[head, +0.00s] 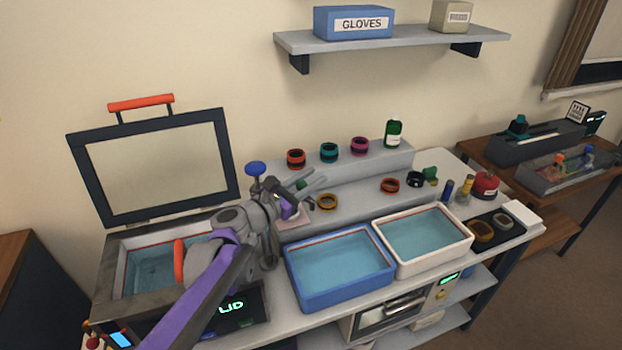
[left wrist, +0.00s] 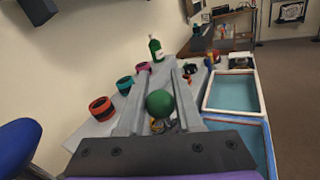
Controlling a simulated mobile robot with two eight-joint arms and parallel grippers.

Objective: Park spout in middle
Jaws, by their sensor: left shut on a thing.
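My left gripper (head: 314,178) reaches in from the left over the bench, beside the steps at the back. In the left wrist view its two fingers (left wrist: 158,78) lie either side of a round green knob (left wrist: 160,103), which it is shut on. A bit of the green knob (head: 301,184) shows between the fingers in the head view. A blue knob (head: 255,168) stands up behind my arm; a blue rounded top (left wrist: 20,145) also shows at the left of the wrist view. I cannot make out the spout itself; my arm and gripper hide much here. My right gripper is out of view.
A blue-rimmed basin (head: 340,297) and a white-rimmed basin (head: 465,245) of water stand in front, side by side. Coloured rings and a green bottle (head: 394,135) stand on the steps (head: 400,161). A bath with a raised framed lid (head: 233,160) is at left.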

